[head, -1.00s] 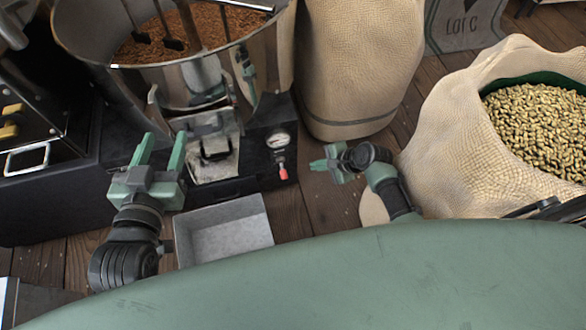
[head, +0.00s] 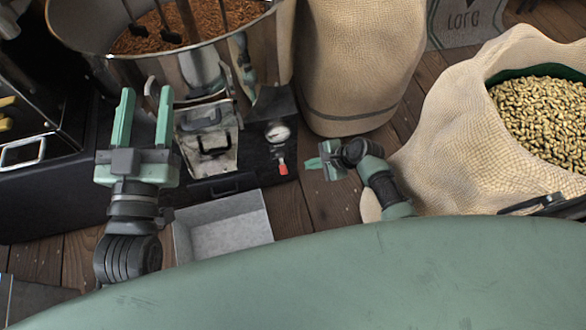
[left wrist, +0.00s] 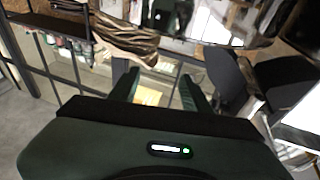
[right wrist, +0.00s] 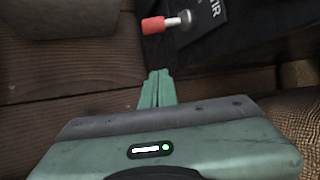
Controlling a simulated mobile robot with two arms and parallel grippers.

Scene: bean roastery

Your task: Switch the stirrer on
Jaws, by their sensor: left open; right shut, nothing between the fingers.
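The stirrer switch, a small lever with a red tip (head: 283,169), is on the black front of the roaster below a round gauge. In the right wrist view the red tip (right wrist: 153,25) points left from a metal stem, beside lettering that reads "IR" at its visible end. My right gripper (head: 311,163) is shut and empty, just right of the lever and apart from it. Its closed fingertips also show in the right wrist view (right wrist: 159,75), below the lever. My left gripper (head: 145,92) is open and empty in front of the steel bowl (head: 200,72).
Stirring arms stand in brown beans (head: 200,25) in the bowl. A grey tray (head: 222,238) sits on the floor below the chute (head: 210,155). A sack of pale beans (head: 450,150) stands right of my right arm, and another sack (head: 360,60) stands behind.

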